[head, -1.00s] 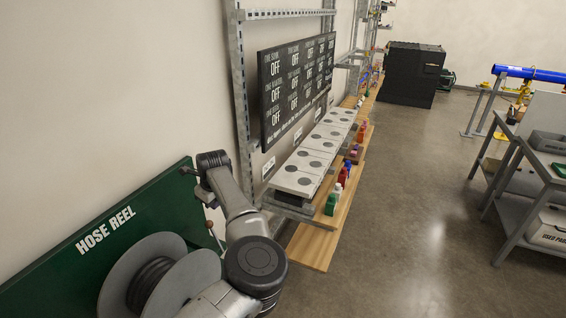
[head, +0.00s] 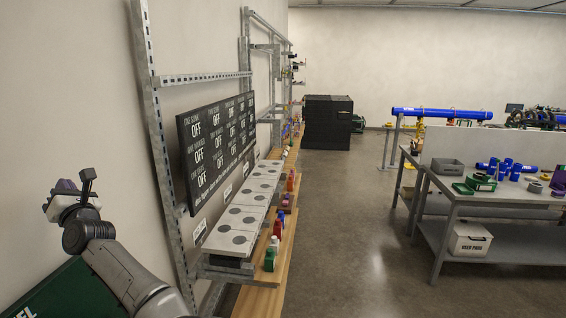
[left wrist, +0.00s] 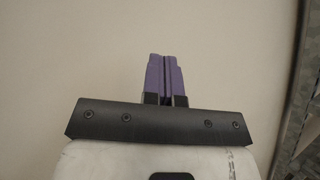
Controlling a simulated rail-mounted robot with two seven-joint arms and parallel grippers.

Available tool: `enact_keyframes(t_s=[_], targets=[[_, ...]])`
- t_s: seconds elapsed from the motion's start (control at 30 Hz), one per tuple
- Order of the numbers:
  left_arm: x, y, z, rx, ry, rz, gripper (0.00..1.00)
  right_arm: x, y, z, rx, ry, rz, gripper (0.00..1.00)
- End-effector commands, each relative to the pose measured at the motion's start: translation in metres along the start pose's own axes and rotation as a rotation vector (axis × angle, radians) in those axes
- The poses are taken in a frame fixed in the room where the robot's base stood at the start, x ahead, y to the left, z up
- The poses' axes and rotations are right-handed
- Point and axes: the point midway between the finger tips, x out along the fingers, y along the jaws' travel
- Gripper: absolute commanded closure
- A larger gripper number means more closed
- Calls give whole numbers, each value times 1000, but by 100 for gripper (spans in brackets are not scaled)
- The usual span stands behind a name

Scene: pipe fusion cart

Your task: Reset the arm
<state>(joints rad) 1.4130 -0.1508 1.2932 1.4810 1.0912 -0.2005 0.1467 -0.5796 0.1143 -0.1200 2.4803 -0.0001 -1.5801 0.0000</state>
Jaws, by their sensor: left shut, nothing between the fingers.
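My left arm comes in at the lower left of the head view, raised in front of the pale wall. My left gripper (head: 76,186) is at its upper end, above the green hose reel panel (head: 62,296). In the left wrist view the purple fingers of the left gripper (left wrist: 165,56) are pressed together with nothing between them. My right gripper is in neither view.
A steel rack upright (head: 160,160) stands just right of my left arm, with a black board (head: 215,145) and a grey shelf (head: 236,232) on it. Small bottles (head: 270,258) stand along a wooden shelf. A workbench (head: 480,200) is at right. The floor between is clear.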

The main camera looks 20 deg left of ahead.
Motion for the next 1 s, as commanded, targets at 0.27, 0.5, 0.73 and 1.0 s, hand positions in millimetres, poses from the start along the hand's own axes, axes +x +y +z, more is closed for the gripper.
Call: enact_keyframes(t_s=[0.27,0.5,0.73,1.0], targets=[[-39,81,136,656,-666,56,100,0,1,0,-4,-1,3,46],[-160,32,141,1422,-1102,-182,100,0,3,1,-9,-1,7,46],[-273,-21,81,1873,-1292,-398,100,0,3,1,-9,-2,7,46],[-400,-61,2,2130,-1536,-481,100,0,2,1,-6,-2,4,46]])
